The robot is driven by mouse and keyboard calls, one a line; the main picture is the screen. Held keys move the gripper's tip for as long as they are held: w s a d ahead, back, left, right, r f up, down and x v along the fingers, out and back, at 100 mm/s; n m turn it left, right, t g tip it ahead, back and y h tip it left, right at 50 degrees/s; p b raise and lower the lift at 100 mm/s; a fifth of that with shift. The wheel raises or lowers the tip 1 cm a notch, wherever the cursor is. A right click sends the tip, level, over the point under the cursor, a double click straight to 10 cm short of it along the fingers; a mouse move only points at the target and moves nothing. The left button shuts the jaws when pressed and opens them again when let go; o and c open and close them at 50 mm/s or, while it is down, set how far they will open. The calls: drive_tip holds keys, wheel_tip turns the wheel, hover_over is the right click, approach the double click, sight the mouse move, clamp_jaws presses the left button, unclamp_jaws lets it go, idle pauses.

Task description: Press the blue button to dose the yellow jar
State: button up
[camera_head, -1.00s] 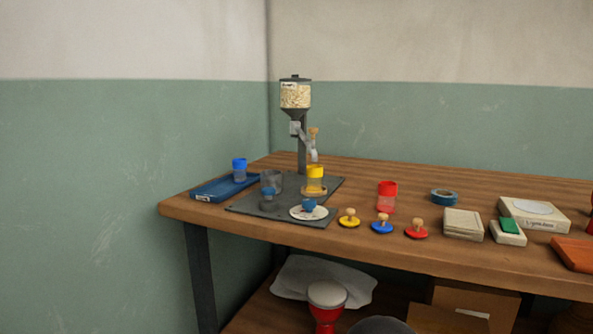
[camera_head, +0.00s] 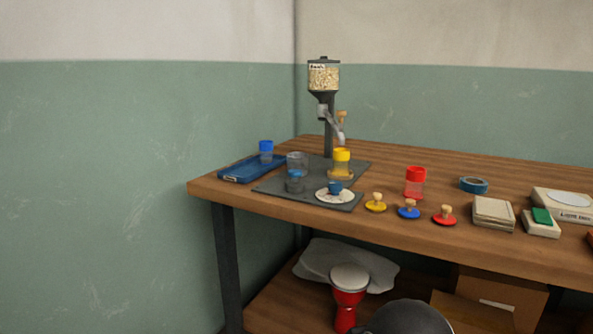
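The yellow jar (camera_head: 341,168), clear with a yellow upper band, stands upright on a small round base under the spout of the dispenser (camera_head: 325,78). The dispenser has a clear hopper of pale grains on a dark post. A blue knob (camera_head: 335,187) sits on a white disc (camera_head: 334,197) at the front of the dark mat; it looks like the blue button. A separate blue disc (camera_head: 408,212) with a wooden knob lies on the table to its right. My gripper is not in view.
A clear container (camera_head: 297,161) stands on the mat (camera_head: 284,191). A blue jar (camera_head: 266,153) stands in a blue tray (camera_head: 237,173) at left. A red jar (camera_head: 415,184) and yellow (camera_head: 375,207) and red (camera_head: 444,219) knobbed discs are right. A dark dome (camera_head: 405,319) is below the table front.

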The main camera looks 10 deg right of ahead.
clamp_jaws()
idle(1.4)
